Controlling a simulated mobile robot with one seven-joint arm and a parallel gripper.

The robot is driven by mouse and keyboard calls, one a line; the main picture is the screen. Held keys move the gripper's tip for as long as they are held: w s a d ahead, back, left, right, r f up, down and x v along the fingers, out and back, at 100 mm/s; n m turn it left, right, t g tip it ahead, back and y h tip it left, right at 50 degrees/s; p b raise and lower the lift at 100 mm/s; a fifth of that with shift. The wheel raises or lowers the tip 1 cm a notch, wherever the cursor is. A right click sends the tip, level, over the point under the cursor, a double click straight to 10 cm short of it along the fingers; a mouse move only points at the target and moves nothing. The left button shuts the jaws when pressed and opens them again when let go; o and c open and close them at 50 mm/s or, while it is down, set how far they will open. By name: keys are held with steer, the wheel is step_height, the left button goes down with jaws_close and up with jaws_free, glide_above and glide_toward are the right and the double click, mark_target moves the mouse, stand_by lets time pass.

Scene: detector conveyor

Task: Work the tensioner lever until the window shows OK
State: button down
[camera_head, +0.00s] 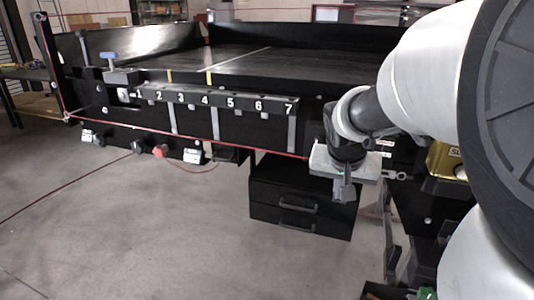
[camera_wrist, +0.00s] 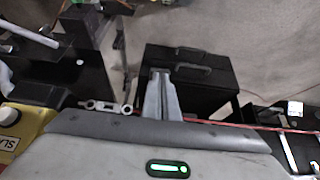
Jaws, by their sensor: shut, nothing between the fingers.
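My gripper (camera_head: 343,198) is shut and empty, pointing down in front of the conveyor's right end. Its closed fingers (camera_wrist: 160,92) also show in the wrist view. A metal fitting with a ring end (camera_head: 393,175) is just right of my gripper, in line with the red cord; it also shows left of the fingers in the wrist view (camera_wrist: 105,106). A yellow box (camera_head: 446,161) with a partly cut-off label stands farther right, partly behind my arm. I cannot pick out the tensioner lever for certain, and no window reading is legible.
The black conveyor (camera_head: 300,62) carries a strip numbered up to 7. A red cord (camera_head: 235,144) runs along its front. A blue-topped handle (camera_head: 109,56) stands at the left end. A black drawer unit (camera_head: 302,207) stands below, behind my gripper. The floor at front left is clear.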

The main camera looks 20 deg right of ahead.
mark_target(338, 202)
steer(key=shift+a+f+b, duration=0.15)
steer(key=shift+f+b, duration=1.25)
steer(key=shift+f, duration=0.1)
